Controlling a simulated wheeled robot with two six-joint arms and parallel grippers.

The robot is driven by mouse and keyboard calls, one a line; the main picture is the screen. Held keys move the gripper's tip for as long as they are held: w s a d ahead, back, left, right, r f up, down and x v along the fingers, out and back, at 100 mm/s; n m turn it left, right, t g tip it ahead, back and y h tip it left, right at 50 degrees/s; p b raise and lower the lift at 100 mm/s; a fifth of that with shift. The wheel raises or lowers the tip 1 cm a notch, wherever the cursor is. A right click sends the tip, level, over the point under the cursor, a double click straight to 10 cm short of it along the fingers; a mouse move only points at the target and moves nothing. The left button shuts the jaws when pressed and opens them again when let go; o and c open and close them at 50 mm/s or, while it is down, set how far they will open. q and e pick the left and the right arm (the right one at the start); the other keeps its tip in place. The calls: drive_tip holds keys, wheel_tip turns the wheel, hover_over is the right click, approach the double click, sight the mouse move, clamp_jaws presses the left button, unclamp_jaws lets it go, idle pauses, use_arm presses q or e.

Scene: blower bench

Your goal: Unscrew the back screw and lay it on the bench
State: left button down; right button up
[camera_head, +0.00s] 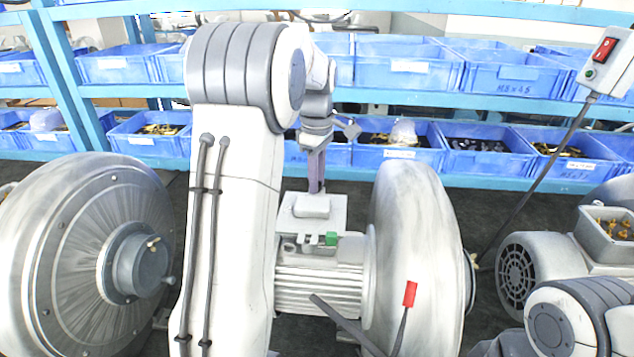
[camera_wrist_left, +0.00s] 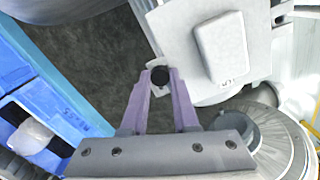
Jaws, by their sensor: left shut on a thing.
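My left gripper (camera_head: 316,190) reaches down behind the motor's terminal box (camera_head: 297,228) on the blower in the middle. In the left wrist view, its two purple fingers (camera_wrist_left: 160,85) are closed around a dark round screw head (camera_wrist_left: 160,75). The screw is at the edge of the light grey box plate (camera_wrist_left: 183,50). I cannot tell whether it is still in its thread. In the head view the screw is hidden by the fingers. A pale raised block (camera_wrist_left: 220,50) sits on the plate. My right gripper is not in view; only part of my right arm shows at the lower right.
Blue bins (camera_head: 490,150) line the shelf rack behind the bench. A large round blower housing (camera_head: 80,260) stands at left and another motor (camera_head: 530,270) at right. Dark bench surface shows behind.

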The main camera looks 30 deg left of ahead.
use_arm(q)
drive_tip(key=n+p, duration=0.1)
drive_tip(key=n, duration=0.3)
drive_tip(key=shift+r+n, duration=0.1)
drive_tip(key=shift+n, duration=0.2)
drive_tip(key=n+p, duration=0.1)
drive_tip(key=n, duration=0.3)
drive_tip(key=n+p, duration=0.2)
drive_tip(key=n, duration=0.6)
drive_tip(key=shift+n, duration=0.4)
drive_tip(key=c, duration=1)
unclamp_jaws()
drive_tip(key=shift+o, duration=0.2)
